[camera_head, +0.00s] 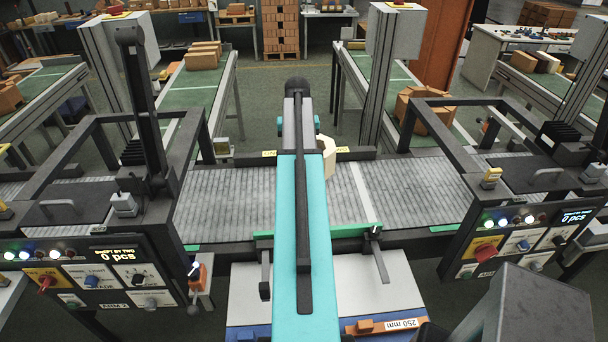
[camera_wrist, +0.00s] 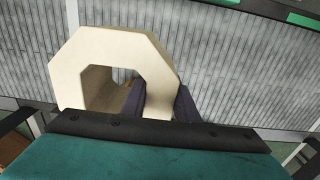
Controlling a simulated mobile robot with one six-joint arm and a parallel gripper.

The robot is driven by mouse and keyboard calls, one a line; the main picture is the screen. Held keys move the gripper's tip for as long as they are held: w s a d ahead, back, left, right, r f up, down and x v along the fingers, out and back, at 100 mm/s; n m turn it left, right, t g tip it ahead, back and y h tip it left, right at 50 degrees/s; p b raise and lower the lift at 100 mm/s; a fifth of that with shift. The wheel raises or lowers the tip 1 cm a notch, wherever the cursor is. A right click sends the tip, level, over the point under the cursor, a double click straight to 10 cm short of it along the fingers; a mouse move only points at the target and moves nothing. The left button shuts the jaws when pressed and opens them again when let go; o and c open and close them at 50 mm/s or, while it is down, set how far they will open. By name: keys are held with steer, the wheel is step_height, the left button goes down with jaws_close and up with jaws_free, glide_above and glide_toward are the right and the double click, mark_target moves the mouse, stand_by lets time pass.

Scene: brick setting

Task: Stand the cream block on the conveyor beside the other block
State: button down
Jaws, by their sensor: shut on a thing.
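The cream block (camera_wrist: 112,45) is a thick eight-sided ring with an open hole, large in the wrist view. My gripper (camera_wrist: 161,95) is shut on its right wall, with one dark finger inside the hole and one outside. In the head view a part of the cream block (camera_head: 329,155) shows to the right of my arm, over the far side of the conveyor (camera_head: 222,205). My arm hides the rest of it and my gripper there. I cannot tell whether the block touches the belt. No other block shows on the visible belt.
A pale strip (camera_head: 364,195) crosses the belt right of my arm. A green rail (camera_head: 345,230) runs along the near edge. Dark-framed machines with control panels (camera_head: 108,272) (camera_head: 520,240) stand at both sides.

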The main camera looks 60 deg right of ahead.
step_height(320, 180, down, 13)
steer(key=b, duration=0.6)
steer(key=shift+r, duration=0.2)
steer(key=shift+f+b, duration=1.45)
steer(key=shift+f, duration=0.8)
steer(key=shift+f, duration=0.1)
steer(key=c, duration=1.4)
jaws_free()
steer(key=shift+s, duration=0.1)
steer(key=shift+r, duration=0.2)
step_height(320, 180, up, 11)
steer(key=b, duration=0.2)
steer(key=shift+b, duration=0.3)
steer(key=shift+r, duration=0.4)
